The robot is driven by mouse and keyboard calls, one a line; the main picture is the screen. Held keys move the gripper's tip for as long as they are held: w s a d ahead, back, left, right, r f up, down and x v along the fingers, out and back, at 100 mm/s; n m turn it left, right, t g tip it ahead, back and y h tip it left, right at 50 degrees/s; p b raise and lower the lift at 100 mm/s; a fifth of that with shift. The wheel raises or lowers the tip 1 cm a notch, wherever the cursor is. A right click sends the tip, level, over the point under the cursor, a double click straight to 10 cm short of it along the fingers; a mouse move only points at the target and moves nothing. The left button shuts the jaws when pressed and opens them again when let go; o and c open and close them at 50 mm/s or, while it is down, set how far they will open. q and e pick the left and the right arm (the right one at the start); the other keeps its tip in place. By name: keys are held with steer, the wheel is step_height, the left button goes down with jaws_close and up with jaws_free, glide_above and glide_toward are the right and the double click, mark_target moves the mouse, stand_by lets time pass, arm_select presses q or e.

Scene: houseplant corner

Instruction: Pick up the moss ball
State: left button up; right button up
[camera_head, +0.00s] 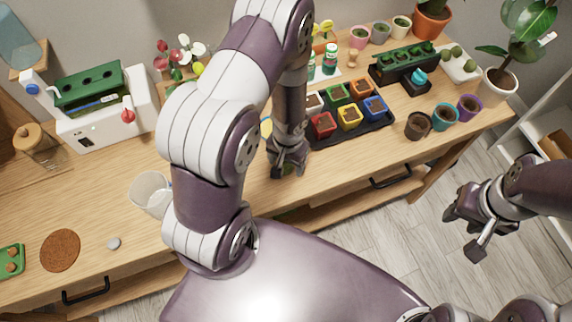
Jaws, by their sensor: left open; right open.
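My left gripper (286,168) points down over the front part of the wooden table, with its fingers open. A small dark greenish patch shows at its fingertips; it may be the moss ball, but the fingers cover most of it and I cannot tell. Several round green lumps (457,52) that look like moss sit on a white tray (466,77) at the back right, far from both grippers. My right gripper (466,232) is open and empty, off the table's front edge above the floor.
A dark tray (345,137) of coloured pots lies just right of my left gripper. Brown, teal and purple pots (445,116) stand near the right front edge. A clear cup (150,192), brown disc (60,250) and grey pebble (113,243) are at left. My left arm hides the table's middle.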

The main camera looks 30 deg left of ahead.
arm_select(q)
steer(key=shift+s+a+r, duration=0.1)
steer(key=shift+s+a, duration=0.1)
steer(key=c, duration=1.1)
steer(key=shift+d, duration=0.1)
steer(key=shift+w, duration=0.1)
